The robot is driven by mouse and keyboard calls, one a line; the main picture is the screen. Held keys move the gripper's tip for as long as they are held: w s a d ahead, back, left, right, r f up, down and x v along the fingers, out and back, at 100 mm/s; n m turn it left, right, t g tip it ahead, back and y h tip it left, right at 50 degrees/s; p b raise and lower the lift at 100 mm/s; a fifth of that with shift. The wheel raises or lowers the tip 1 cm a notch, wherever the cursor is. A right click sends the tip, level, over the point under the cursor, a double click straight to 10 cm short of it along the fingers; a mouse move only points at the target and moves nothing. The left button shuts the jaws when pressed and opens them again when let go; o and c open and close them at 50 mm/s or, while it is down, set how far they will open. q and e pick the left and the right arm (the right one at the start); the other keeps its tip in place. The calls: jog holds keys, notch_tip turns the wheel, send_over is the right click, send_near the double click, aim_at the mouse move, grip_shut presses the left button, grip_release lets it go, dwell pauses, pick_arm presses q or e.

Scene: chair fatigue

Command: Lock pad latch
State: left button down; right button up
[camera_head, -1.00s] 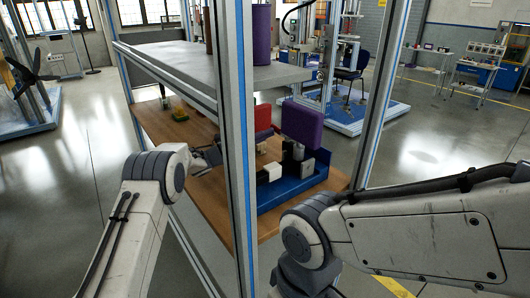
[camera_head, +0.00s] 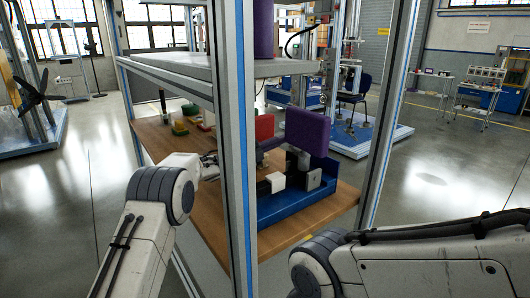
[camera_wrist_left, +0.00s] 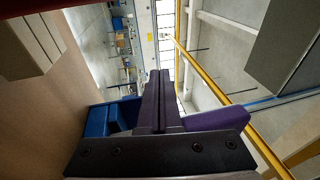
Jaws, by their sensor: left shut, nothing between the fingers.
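A purple pad (camera_head: 307,130) stands upright above a blue base (camera_head: 300,205) on the wooden lower shelf. A white block (camera_head: 272,183) and a grey block (camera_head: 308,181) sit by the base. I cannot make out the latch clearly. In the left wrist view, my left gripper (camera_wrist_left: 158,76) is shut and empty, with the purple pad (camera_wrist_left: 215,118) to its right and blue parts (camera_wrist_left: 98,122) to its left. In the head view, its tip is partly hidden behind the frame post. My right arm enters at lower right, its gripper out of view.
A metal frame post (camera_head: 233,150) stands between my arms, and another post (camera_head: 388,110) stands farther right. A grey upper shelf (camera_head: 190,82) hangs over the wooden shelf (camera_head: 205,222). A red part (camera_head: 264,127) and small green and yellow items (camera_head: 185,118) lie farther back.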

pick_arm(q)
jog(key=shift+d, duration=0.1)
dwell(0.5)
jog(key=b+v, duration=0.1)
jog(key=v, duration=0.9)
jog(key=shift+a+f, duration=0.1)
jog(key=shift+a, duration=0.2)
